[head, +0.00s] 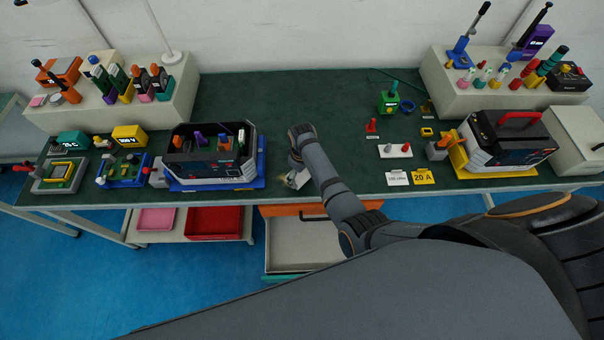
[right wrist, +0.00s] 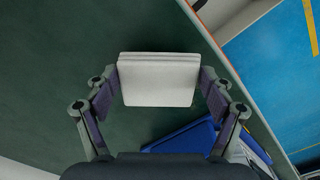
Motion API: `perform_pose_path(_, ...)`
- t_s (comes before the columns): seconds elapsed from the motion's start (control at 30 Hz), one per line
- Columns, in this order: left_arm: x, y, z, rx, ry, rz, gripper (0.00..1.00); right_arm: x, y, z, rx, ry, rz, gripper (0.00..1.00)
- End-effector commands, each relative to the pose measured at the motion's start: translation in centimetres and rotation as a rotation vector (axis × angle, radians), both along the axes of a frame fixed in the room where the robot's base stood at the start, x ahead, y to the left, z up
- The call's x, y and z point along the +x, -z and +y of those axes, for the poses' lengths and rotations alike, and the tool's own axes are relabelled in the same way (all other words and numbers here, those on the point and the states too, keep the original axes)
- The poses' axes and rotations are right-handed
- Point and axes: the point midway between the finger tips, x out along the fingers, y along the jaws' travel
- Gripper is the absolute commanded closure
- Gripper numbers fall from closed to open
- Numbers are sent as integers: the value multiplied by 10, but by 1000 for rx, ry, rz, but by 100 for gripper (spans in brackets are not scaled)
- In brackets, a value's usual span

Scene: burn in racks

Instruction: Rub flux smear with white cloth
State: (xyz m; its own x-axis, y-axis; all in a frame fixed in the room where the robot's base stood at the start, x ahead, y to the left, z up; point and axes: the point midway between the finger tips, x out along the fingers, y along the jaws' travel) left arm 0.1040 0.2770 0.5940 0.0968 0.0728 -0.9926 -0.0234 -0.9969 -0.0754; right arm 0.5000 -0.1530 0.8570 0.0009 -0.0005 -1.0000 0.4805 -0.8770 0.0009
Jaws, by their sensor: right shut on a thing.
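My right gripper (head: 295,172) is over the green bench mat, right of the blue tray, near the bench's front edge. In the right wrist view its fingers (right wrist: 158,92) are shut on the white cloth (right wrist: 158,80), a pale folded pad held between them. The cloth (head: 299,179) shows only in part in the head view, beside the gripper. I cannot tell whether it touches the mat. I cannot make out the flux smear; the gripper and cloth may hide it. My left gripper is not in view.
The blue tray (head: 261,165) bears a black-and-white open unit (head: 205,172) close to the left of the gripper. An open drawer (head: 300,243) sits below the bench edge. Cards (head: 422,177) and a red-handled unit (head: 508,145) stand to the right.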

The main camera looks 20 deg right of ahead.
Motion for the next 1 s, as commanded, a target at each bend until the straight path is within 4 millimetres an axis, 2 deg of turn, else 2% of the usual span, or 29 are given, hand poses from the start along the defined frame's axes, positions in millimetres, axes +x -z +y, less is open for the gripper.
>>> perform_pose_path(1.0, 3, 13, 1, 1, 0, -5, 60, 0, 21, 0, 0, 0, 0, 43)
